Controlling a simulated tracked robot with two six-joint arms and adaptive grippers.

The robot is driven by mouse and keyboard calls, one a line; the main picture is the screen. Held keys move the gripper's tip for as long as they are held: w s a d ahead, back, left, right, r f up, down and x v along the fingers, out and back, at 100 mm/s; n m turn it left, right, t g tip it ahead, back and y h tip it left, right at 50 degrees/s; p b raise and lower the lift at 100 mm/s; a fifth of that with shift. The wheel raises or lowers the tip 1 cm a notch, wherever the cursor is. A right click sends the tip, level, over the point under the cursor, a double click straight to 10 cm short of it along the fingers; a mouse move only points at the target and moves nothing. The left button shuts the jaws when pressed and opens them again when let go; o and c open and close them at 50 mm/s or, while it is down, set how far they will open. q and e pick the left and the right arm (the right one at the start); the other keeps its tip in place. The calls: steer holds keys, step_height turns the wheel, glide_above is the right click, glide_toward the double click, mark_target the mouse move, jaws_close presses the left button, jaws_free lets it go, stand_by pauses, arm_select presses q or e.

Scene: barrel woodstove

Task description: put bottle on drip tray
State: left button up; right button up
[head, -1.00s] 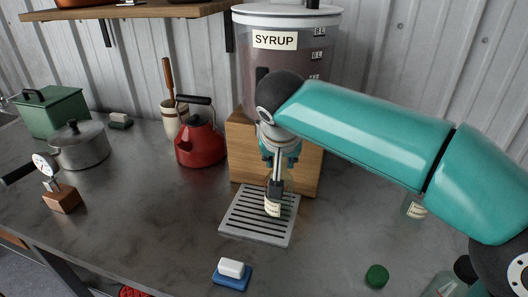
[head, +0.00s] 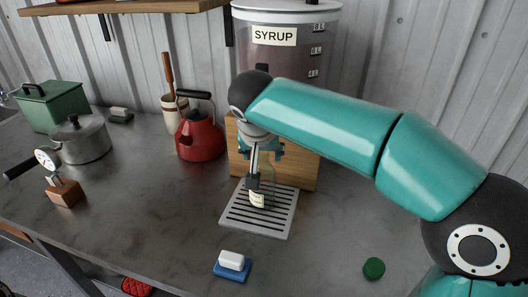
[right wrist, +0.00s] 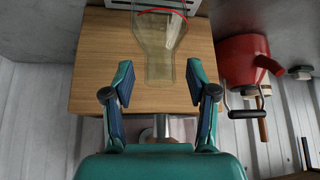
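The clear glass bottle (head: 267,187) has a cream label low on its side. It appears upright on the slatted metal drip tray (head: 238,219), toward the middle of its slats. My right gripper (head: 258,178) reaches down at the bottle's upper part and partly hides it in the head view. In the right wrist view the bottle (right wrist: 160,40) lies ahead with its neck toward the gap between my fingertips (right wrist: 160,82). The two fingers are spread wide, with clear space between each and the bottle. My left gripper is out of view.
A wooden stand (head: 299,172) with the syrup container (head: 283,50) is behind the tray. A red kettle (head: 200,137) stands to the left. A blue dish with a white block (head: 232,260) and a green cap (head: 374,268) lie in front.

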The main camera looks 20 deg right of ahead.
steer(key=shift+r, duration=0.1)
steer(key=p+v, duration=0.1)
steer(key=v, duration=1.1)
steer(key=shift+d, duration=0.1)
